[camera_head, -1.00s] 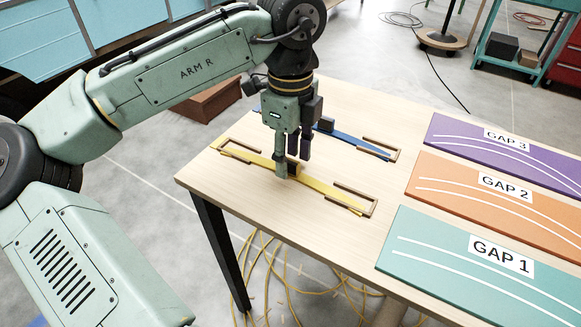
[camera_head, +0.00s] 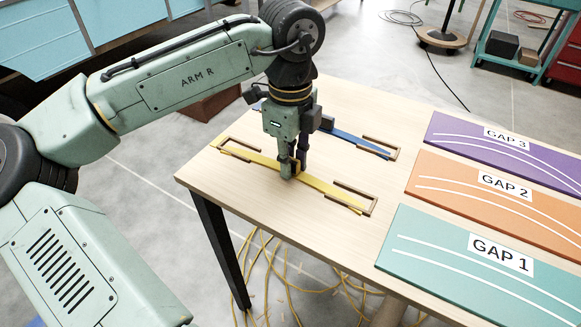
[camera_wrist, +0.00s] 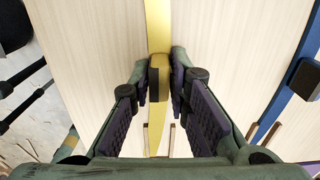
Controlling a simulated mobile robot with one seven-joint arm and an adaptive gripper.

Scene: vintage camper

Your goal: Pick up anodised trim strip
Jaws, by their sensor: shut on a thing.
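The yellow trim strip (camera_head: 325,187) lies along the wooden table, its two ends at bracket-shaped brown holders. A raised block stands at its middle. My gripper (camera_head: 293,172) points down over that middle and is shut on the block. In the wrist view the strip (camera_wrist: 157,25) runs up the picture, and my gripper's fingers (camera_wrist: 159,83) stand on either side of the block. The strip still appears to rest at table level. A blue strip (camera_head: 350,140) lies behind my gripper, partly hidden by it, and also shows at the right in the wrist view (camera_wrist: 292,88).
Teal GAP 1 (camera_head: 450,270), orange GAP 2 (camera_head: 470,205) and purple GAP 3 (camera_head: 470,150) panels lie along the table's right side. Brown holders (camera_head: 372,205) surround the strip ends. Bare tabletop (camera_head: 330,245) lies in front of the strip. Yellow cables lie on the floor below.

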